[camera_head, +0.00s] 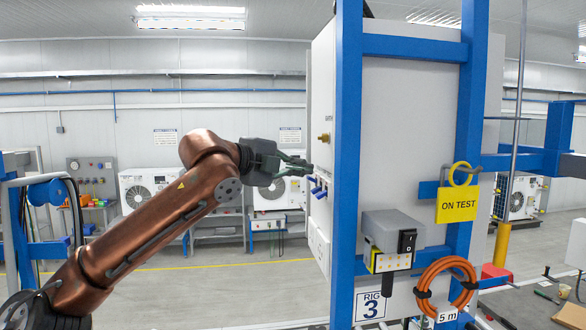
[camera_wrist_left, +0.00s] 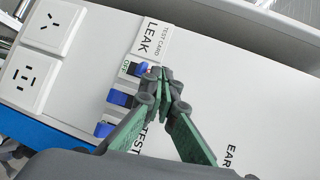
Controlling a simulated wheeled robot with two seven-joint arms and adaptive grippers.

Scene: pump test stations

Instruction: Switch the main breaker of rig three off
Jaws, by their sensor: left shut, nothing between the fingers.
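Rig three has a blue frame with a "RIG 3" plate (camera_head: 371,306). On its white side panel is a row of breakers with blue levers (camera_head: 319,188). In the left wrist view three blue levers show: one by an "OFF" mark (camera_wrist_left: 138,69), a middle one (camera_wrist_left: 118,98) and a lower one (camera_wrist_left: 104,129). I cannot read which is the main breaker. My left gripper (camera_head: 306,167) is shut and empty at this panel. In the wrist view its fingertips (camera_wrist_left: 163,78) are just right of the lever by "OFF"; I cannot tell whether they touch it.
A grey box with a black rocker switch (camera_head: 407,241), a yellow "ON TEST" tag (camera_head: 457,204) and a coiled orange hose (camera_head: 447,287) are on the rig. Two white socket plates (camera_wrist_left: 50,27) sit beside the breakers. A "LEAK" test card (camera_wrist_left: 152,40) is close to the fingers.

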